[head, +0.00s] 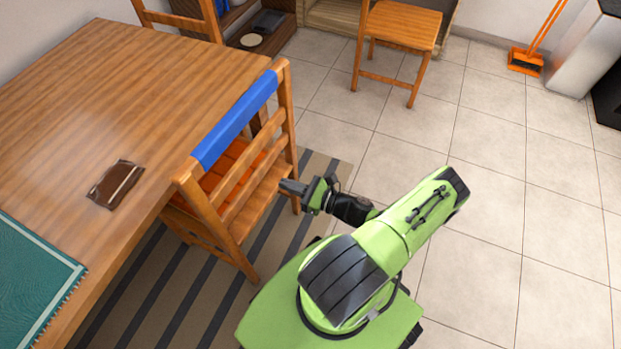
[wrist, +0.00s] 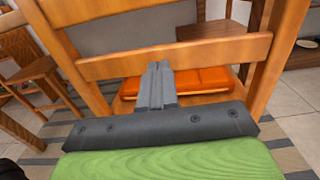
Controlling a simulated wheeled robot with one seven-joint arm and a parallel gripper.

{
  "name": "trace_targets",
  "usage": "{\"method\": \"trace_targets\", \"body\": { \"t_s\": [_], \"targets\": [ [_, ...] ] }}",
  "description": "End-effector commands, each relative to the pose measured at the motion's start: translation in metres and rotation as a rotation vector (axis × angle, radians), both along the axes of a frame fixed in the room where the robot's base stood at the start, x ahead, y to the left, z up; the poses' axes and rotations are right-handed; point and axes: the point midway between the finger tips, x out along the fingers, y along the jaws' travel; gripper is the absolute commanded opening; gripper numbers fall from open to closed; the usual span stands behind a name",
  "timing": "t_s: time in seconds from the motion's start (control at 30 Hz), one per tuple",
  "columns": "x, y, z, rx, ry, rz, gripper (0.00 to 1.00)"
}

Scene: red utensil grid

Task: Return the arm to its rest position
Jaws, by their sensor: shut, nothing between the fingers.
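My gripper (head: 290,187) is at the end of my green arm, to the left of my base in the head view. It points left at the wooden chair (head: 222,203) with a blue cloth on its top rail. In the wrist view my gripper (wrist: 156,72) shows its fingers together, with nothing between them. The slatted back (wrist: 185,57) of the chair and its orange cushion (wrist: 190,82) lie beyond the fingers. I cannot tell whether the fingertips touch the chair.
A wooden table (head: 110,85) stands left of the chair, with a brown packet (head: 115,184) and a teal mat (head: 35,283) on it. A striped rug (head: 185,285) lies below. Another chair (head: 402,28) is at the back.

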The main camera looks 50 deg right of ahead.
Motion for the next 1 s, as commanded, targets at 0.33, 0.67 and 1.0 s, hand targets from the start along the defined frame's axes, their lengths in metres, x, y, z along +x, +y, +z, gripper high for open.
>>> {"method": "trace_targets", "body": {
  "t_s": [0.33,0.67,1.0],
  "targets": [
    [-0.061,-0.024,0.001,-0.002,-0.001,-0.003,0.00],
    [-0.073,-0.027,0.000,0.000,-0.001,0.001,0.00],
    [-0.065,-0.018,0.027,-0.286,0.095,0.322,0.00]
  ]
}}
